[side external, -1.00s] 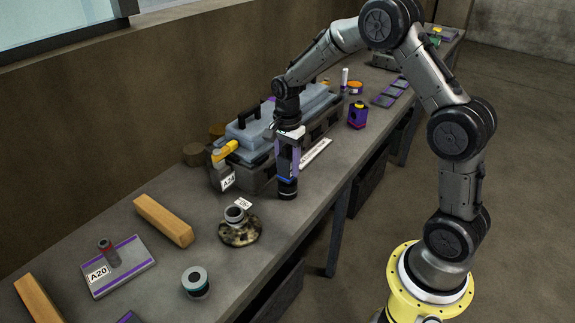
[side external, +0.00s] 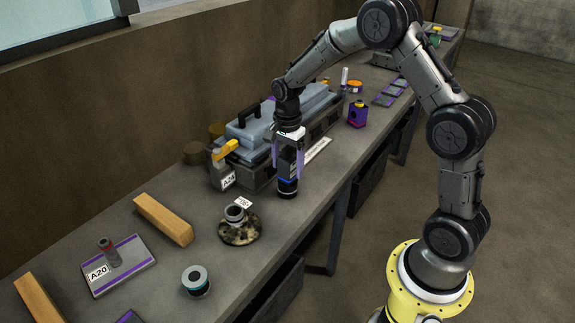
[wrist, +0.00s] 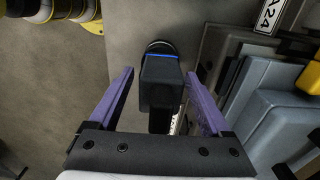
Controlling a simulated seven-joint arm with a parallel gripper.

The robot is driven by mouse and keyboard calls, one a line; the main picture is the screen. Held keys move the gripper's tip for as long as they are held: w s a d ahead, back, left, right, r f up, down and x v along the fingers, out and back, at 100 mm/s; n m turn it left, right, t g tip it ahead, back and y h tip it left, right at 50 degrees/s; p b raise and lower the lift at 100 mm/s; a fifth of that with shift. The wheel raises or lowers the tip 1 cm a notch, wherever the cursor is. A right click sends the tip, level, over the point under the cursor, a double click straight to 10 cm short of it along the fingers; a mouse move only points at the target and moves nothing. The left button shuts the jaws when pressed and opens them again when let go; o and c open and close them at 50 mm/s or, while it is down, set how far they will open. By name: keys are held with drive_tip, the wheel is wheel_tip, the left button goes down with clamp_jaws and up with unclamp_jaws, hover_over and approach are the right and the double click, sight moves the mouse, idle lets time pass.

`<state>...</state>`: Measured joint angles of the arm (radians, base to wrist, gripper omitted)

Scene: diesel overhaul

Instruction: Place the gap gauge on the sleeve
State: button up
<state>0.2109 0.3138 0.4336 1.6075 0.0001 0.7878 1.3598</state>
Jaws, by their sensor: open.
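A black upright device (side external: 287,186) with a blue band and a round base, possibly the gap gauge, stands on the bench under my gripper (side external: 287,172). In the wrist view the device (wrist: 161,82) is between the two purple fingers of my gripper (wrist: 160,82). The fingers are open, with visible space on both sides. The sleeve is not certain: a grey ring-topped cylinder (side external: 195,279) with a teal band stands at the front, and a grey hollow collar (side external: 235,213) sits on a mottled round base.
A grey toolbox (side external: 262,132) is close behind my gripper. A wooden bar (side external: 163,219) and a purple-striped plate (side external: 127,277) labelled A20, bearing a red-banded post, lie to the left. A yellow-topped block (side external: 222,166) labelled A24 stands by the toolbox. Bare bench (side external: 258,268) lies towards the front.

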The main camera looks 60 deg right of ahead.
wheel_tip(320, 180, up, 12)
drive_tip(key=shift+f, duration=0.1)
drive_tip(key=s+a+r+n+t, duration=0.1)
drive_tip(key=s+a+r+n, duration=0.25)
drive_tip(key=s, duration=0.25)
drive_tip(key=s+a+r+n+t, duration=0.2)
drive_tip(key=s+r+n, duration=0.1)
drive_tip(key=s+n, duration=0.25)
drive_tip(key=s+a+r+n+t, duration=0.1)
drive_tip(key=s+a+r+n, duration=0.15)
drive_tip(key=s, duration=0.35)
drive_tip(key=s+a+f+n+t, duration=0.1)
drive_tip(key=s+f+n, duration=0.1)
drive_tip(key=s+n, duration=0.4)
drive_tip(key=shift+s+f+t, duration=0.15)
drive_tip(key=shift+s+t, duration=0.15)
drive_tip(key=shift+s, duration=0.75)
drive_tip(key=shift+n, duration=0.25)
